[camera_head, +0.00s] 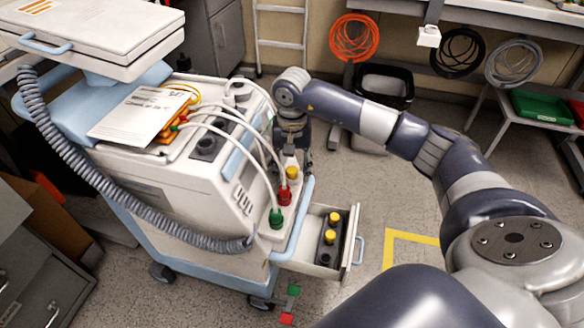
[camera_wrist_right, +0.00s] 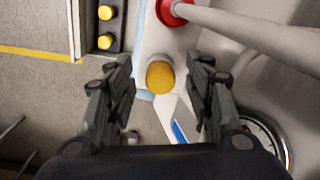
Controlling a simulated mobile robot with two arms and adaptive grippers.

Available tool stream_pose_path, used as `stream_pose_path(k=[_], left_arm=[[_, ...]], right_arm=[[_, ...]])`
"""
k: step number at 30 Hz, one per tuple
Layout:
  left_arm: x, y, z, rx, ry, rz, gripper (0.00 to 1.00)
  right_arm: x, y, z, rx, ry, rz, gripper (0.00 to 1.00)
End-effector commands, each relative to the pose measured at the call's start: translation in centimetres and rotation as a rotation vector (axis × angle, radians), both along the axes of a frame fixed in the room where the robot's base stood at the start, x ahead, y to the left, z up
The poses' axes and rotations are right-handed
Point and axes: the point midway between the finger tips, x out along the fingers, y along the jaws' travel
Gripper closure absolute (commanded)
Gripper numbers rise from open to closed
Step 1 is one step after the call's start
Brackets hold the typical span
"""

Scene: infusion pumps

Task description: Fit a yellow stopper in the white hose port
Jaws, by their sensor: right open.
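A yellow stopper (camera_head: 293,173) stands at the end of the row of ports on the cart's right ledge. In the right wrist view its round yellow top (camera_wrist_right: 161,76) lies between my fingertips, with no hose on it. What is under it is hidden, so I cannot tell how deep it sits. My right gripper (camera_wrist_right: 162,80) is open, with one finger on each side and gaps to the stopper. In the head view, my right gripper (camera_head: 291,150) points down above the ledge. More yellow stoppers (camera_head: 334,217) sit in a dark holder in the open drawer. My left gripper is out of view.
A red connector (camera_head: 285,194) and a green connector (camera_head: 276,218) with white hoses stand on the same ledge. The open drawer (camera_head: 350,245) juts out below. A grey corrugated hose (camera_head: 120,195) hangs across the cart's front.

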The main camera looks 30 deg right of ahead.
Motion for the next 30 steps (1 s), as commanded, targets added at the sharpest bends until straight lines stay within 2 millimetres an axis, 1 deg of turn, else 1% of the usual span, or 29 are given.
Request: stream_pose_path(k=[5,12,15,18,23,30], left_arm=[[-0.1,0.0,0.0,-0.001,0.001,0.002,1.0],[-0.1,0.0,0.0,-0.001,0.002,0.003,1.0],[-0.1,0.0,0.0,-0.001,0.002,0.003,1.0],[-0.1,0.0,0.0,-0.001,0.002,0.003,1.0],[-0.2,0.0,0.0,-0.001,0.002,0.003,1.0],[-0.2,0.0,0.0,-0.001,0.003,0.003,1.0]], right_arm=[[0.2,0.0,2.6,-0.001,-0.007,0.001,0.52],[0.1,0.0,7.8,0.0,-0.006,0.0,0.52],[0.1,0.0,9.5,-0.001,-0.005,0.0,0.52],[0.1,0.0,10.8,0.0,-0.004,0.0,0.52],[0.0,0.0,11.7,-0.001,-0.001,0.0,0.52],[0.0,0.0,11.8,-0.001,-0.001,0.0,0.52]])
